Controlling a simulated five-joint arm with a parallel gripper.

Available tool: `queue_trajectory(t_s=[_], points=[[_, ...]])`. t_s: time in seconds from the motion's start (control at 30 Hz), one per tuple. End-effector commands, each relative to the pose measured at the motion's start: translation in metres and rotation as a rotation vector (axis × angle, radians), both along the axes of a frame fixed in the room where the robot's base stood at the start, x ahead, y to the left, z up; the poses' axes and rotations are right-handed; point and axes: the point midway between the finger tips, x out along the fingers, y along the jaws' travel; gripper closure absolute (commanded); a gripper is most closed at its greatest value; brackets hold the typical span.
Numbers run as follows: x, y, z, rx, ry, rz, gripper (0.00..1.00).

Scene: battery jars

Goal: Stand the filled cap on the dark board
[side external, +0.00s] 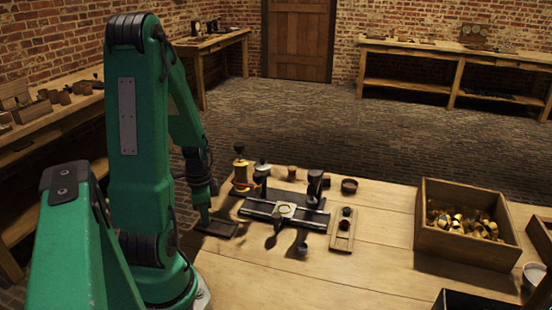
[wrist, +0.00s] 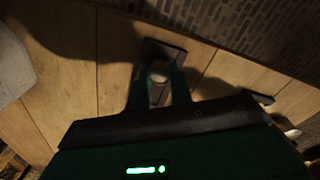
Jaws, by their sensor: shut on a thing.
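The dark board (side external: 226,230) is a small flat plate on the wooden table, left of the black rail fixture. My gripper (side external: 204,215) points down over its left part, with the fingertips at or just above its surface. In the wrist view the dark board (wrist: 172,50) shows beyond my fingertips. There my gripper (wrist: 158,82) is shut on a small pale-topped thing, which I take to be the filled cap (wrist: 158,76). The cap cannot be made out in the side view. I cannot tell whether it touches the board.
The black rail fixture (side external: 260,208) stands right of the board. A brass-bodied device (side external: 242,172) stands behind it. A small wooden tray (side external: 343,236) with dark round pieces lies further right. A wooden crate (side external: 430,220) holds brass parts.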

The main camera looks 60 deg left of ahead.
Motion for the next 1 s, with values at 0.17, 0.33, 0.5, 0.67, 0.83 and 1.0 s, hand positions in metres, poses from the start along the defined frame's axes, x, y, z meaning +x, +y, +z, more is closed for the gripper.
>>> queue_trajectory(t_s=[0.17, 0.33, 0.5, 0.67, 0.83, 1.0], points=[[0.0, -0.0001, -0.006, 0.0, 0.0, 0.0, 0.99], [0.0, -0.0001, -0.0059, 0.001, 0.0, 0.0, 0.99], [-0.0001, -0.0002, -0.0079, -0.001, 0.0, 0.0, 0.99], [-0.0001, -0.0002, -0.0089, 0.0, 0.0, 0.0, 0.61], [0.0, -0.0001, -0.0088, 0.0, 0.0, 0.0, 0.57], [0.0, 0.0, -0.0085, 0.0, 0.0, 0.0, 0.57]])
